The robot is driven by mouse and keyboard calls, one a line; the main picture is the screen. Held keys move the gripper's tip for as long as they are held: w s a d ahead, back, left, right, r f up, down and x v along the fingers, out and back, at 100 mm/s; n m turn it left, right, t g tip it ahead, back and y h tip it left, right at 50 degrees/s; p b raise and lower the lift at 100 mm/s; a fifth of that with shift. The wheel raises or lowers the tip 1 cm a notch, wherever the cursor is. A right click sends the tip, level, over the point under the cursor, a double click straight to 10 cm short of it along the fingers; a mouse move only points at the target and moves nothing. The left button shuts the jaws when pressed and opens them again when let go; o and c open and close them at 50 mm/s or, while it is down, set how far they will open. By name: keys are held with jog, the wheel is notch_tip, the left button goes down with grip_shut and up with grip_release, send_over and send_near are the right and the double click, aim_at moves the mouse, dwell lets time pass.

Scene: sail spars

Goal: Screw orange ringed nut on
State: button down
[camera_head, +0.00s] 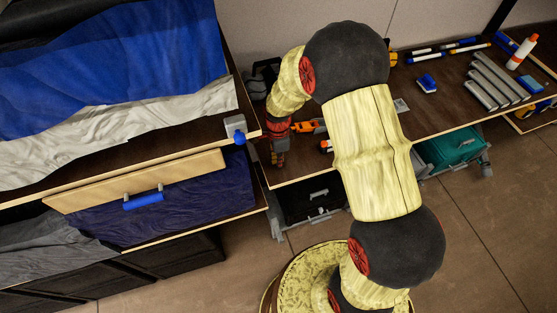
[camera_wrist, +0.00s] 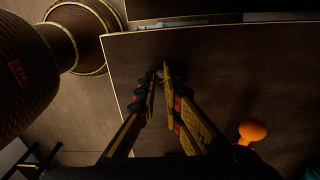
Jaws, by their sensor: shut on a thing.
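My gripper (camera_head: 279,158) points down over the left end of the brown workbench, near its front edge, in the head view. In the wrist view its two fingers (camera_wrist: 160,78) come close together at the tips. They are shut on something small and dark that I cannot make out. The thread for the nut cannot be made out.
A teal bin (camera_head: 450,147) is under the workbench.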

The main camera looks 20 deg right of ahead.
jog(key=shift+m, duration=1.2)
jog(key=c, duration=2)
grip_release()
jog(key=shift+o, duration=0.8)
notch_tip(320, 180, up, 8)
jog(key=shift+f, duration=0.25)
jog(key=shift+w, duration=0.1)
